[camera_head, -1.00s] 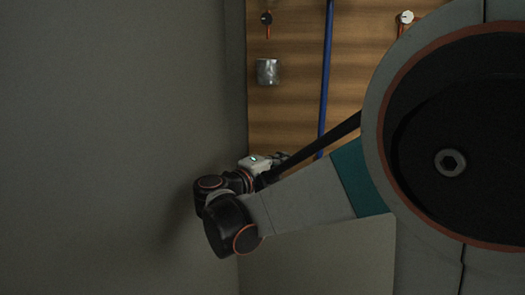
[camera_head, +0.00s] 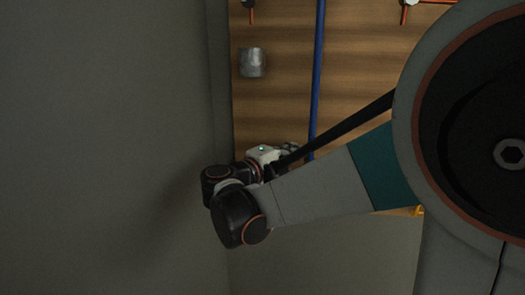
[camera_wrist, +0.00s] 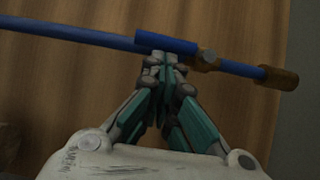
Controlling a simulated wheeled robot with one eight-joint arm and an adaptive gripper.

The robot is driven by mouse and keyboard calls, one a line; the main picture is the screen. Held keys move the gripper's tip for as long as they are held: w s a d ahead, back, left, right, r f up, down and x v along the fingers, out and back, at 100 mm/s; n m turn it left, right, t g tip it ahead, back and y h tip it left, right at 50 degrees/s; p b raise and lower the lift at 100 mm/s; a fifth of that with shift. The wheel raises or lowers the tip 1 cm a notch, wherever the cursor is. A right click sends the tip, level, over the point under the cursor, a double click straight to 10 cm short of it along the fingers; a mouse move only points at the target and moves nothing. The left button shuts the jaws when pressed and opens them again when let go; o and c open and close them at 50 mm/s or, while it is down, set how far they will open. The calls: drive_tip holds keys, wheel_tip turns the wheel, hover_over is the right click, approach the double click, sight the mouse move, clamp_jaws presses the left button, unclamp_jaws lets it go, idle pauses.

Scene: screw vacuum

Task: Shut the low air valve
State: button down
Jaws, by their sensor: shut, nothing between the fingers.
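The blue pipe (camera_wrist: 70,32) crosses the wrist view from left to right and carries a valve with a brass body (camera_wrist: 205,60). The valve's blue handle (camera_wrist: 162,41) lies roughly along the pipe, to the left of the body. My gripper (camera_wrist: 163,62) is shut and empty, with its fingertips right at the handle's near side; I cannot tell whether they touch. In the head view the blue pipe (camera_head: 318,75) runs down the wooden panel, and my arm hides its lower part and the valve.
A wooden panel (camera_head: 280,105) backs the pipe. A metal cup-like piece (camera_head: 252,62) is mounted at its upper left. Thin orange pipes (camera_head: 404,15) are at the top. A grey wall (camera_head: 110,130) stands close on the left. A brass end piece (camera_wrist: 277,78) sits at the pipe's right end.

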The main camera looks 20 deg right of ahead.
drive_tip(key=shift+d, duration=0.15)
drive_tip(key=shift+d+r+m+p, duration=0.1)
drive_tip(key=shift+r+m+p, duration=0.15)
drive_tip(key=shift+p, duration=0.2)
